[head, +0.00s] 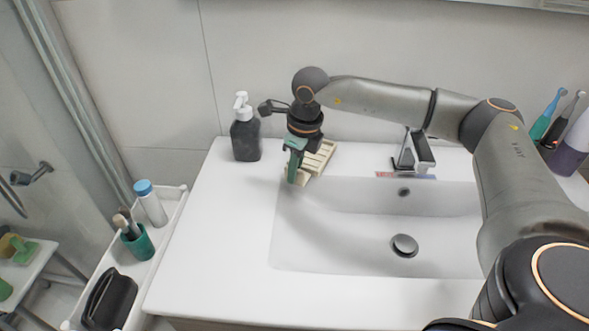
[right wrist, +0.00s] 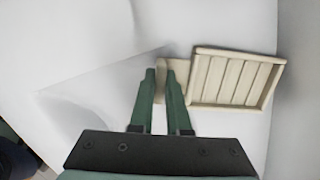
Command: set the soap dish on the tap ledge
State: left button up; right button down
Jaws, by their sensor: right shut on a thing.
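The soap dish is a cream, slatted tray (head: 318,160) at the back left corner of the basin in the head view. In the right wrist view the soap dish (right wrist: 235,80) lies to the right of the fingers, with a flat tab between them. My right gripper (head: 293,178) is shut on that tab of the dish; its green fingers (right wrist: 161,82) show in the right wrist view. I cannot tell whether the dish touches the counter. The tap ledge (head: 455,168) is the white strip behind the basin, around the tap (head: 412,152). My left gripper is not in view.
A dark soap pump bottle (head: 245,138) stands left of the dish. The basin (head: 340,235) is empty, with a drain. Toothbrushes in a cup (head: 568,150) stand at the far right. A white cart (head: 165,225) at the left holds a green cup, a bottle and a black case.

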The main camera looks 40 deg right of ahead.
jog(key=shift+f, duration=0.2)
jog(key=c, duration=0.9)
grip_release()
jog(key=shift+r, duration=0.2)
jog(key=r, duration=0.4)
jog(key=s+r, duration=0.1)
jog(key=r, duration=0.7)
jog(key=shift+s+d, duration=0.3)
jog(key=shift+d, duration=0.05)
